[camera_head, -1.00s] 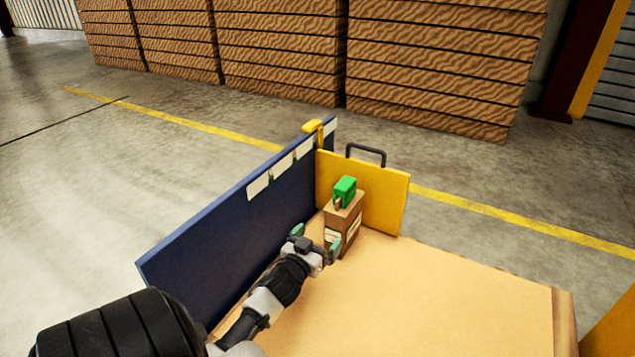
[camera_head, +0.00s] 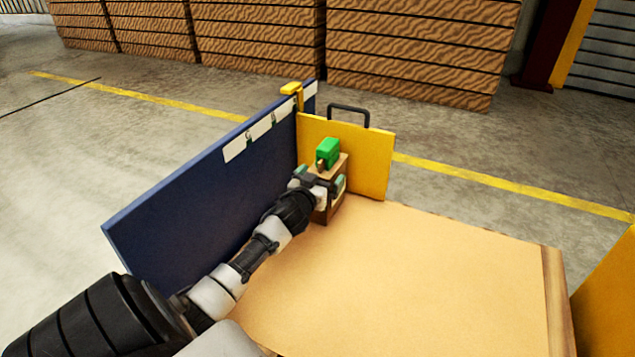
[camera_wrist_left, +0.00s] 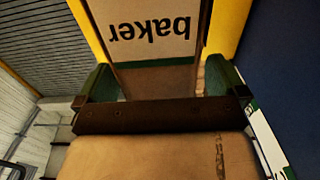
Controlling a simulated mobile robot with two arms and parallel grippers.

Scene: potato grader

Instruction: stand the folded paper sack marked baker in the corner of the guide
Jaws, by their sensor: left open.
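The brown paper sack (camera_head: 343,176) stands upright near the corner of the guide, close to the yellow end wall (camera_head: 372,160) and the long blue side wall (camera_head: 190,205). A green item (camera_head: 327,152) sits on top of it. In the left wrist view the sack's pale label (camera_wrist_left: 152,35) reads "baker", upside down. My left gripper (camera_head: 320,183) is open at the near side of the sack. In the wrist view its green-padded fingers appear at either side of the sack. Any contact, and the exact gaps to the walls, cannot be told. My right gripper is not in view.
The tan tabletop (camera_head: 420,270) is bare to the right of my left arm. A black handle (camera_head: 348,110) and a yellow clip (camera_head: 291,89) rise from the guide. Another yellow panel (camera_head: 608,290) stands at the right edge. Stacked wooden crates (camera_head: 420,50) stand behind on the floor.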

